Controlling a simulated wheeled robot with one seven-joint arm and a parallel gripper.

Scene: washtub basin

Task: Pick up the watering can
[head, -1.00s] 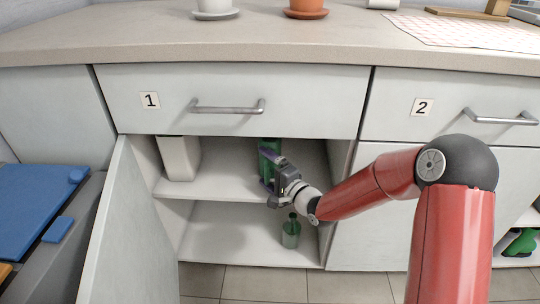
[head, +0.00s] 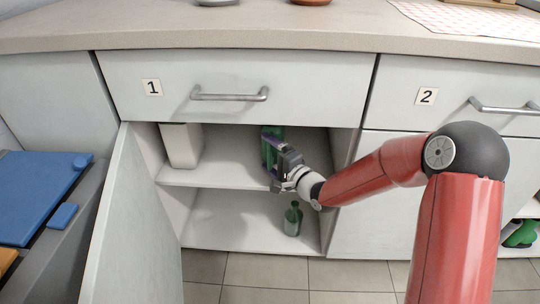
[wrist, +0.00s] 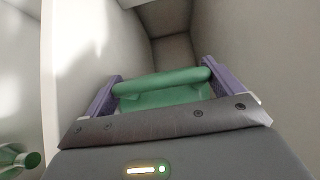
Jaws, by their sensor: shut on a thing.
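The watering can (head: 279,137) shows as a green body on the upper-shelf level of the open cabinet, partly covered by my gripper. Its full shape and spout are hidden. My gripper (head: 271,145) reaches in from the right, its purple fingers at the can. In the wrist view, a round green bar (wrist: 162,81), which looks like the can's handle, spans between the two fingers, with a flatter green part below it. My gripper is shut on the can. I cannot tell whether the can still touches the shelf.
A pale container (head: 181,146) stands on the upper shelf at the left. A green bottle (head: 293,219) stands on the lower shelf below my gripper. The open door (head: 140,215) bounds the left, and the drawer front (head: 235,85) is overhead. Another green item (head: 521,235) lies far right.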

